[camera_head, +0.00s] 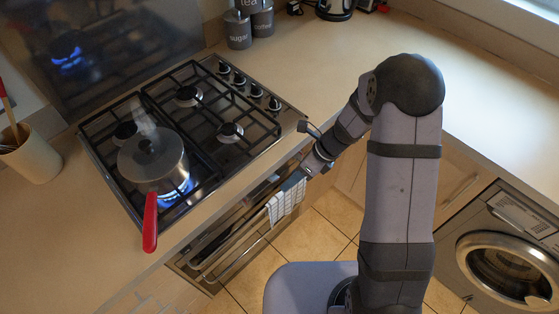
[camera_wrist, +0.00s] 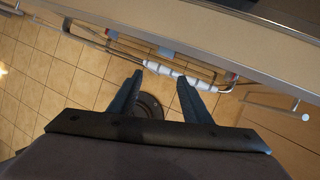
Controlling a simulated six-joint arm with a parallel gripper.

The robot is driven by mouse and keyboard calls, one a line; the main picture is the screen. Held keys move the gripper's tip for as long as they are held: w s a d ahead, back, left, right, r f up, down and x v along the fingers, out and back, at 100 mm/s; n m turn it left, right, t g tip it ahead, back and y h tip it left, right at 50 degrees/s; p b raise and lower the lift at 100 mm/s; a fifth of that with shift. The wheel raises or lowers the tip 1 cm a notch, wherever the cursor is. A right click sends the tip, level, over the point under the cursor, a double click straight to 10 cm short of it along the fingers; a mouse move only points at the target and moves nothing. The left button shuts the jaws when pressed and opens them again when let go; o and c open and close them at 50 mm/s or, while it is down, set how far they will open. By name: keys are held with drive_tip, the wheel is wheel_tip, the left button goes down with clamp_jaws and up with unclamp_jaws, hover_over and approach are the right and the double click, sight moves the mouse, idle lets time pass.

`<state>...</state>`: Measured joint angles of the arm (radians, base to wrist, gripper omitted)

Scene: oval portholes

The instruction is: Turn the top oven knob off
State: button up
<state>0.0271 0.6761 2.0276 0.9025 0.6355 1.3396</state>
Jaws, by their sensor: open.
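Several dark oven knobs with pale rims stand in a row along the right side of the gas hob in the head view. The farthest one (camera_head: 223,68) is at the top of the row, and the nearest one (camera_head: 274,103) is by the front right corner. Which way each knob points is too small to tell. My gripper (camera_wrist: 160,82) is open and empty in the wrist view, its two fingers spread above the floor. In the head view my gripper (camera_head: 309,128) is beside the counter's front edge, right of the nearest knob and apart from the knobs. No knob shows in the wrist view.
A lidded pot (camera_head: 153,158) with a red handle (camera_head: 150,222) sits over a blue flame (camera_head: 176,189). A towel (camera_head: 286,203) hangs on the oven rail below my arm. Grey canisters (camera_head: 238,29) stand behind the knobs. The counter right of the knobs is clear.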

sight(276, 180)
drive_tip(key=r+m+p, duration=0.1)
drive_tip(key=w+r+m+p, duration=0.1)
drive_tip(key=r+m+p, duration=0.1)
drive_tip(key=shift+w+a, duration=0.25)
drive_tip(key=shift+w, duration=0.15)
drive_tip(key=shift+f, duration=0.1)
drive_tip(key=shift+p+x, duration=0.8)
drive_tip(key=shift+x, duration=2.8)
drive_tip(key=shift+w+a, duration=0.1)
drive_tip(key=shift+a, duration=0.05)
drive_tip(key=c, duration=1)
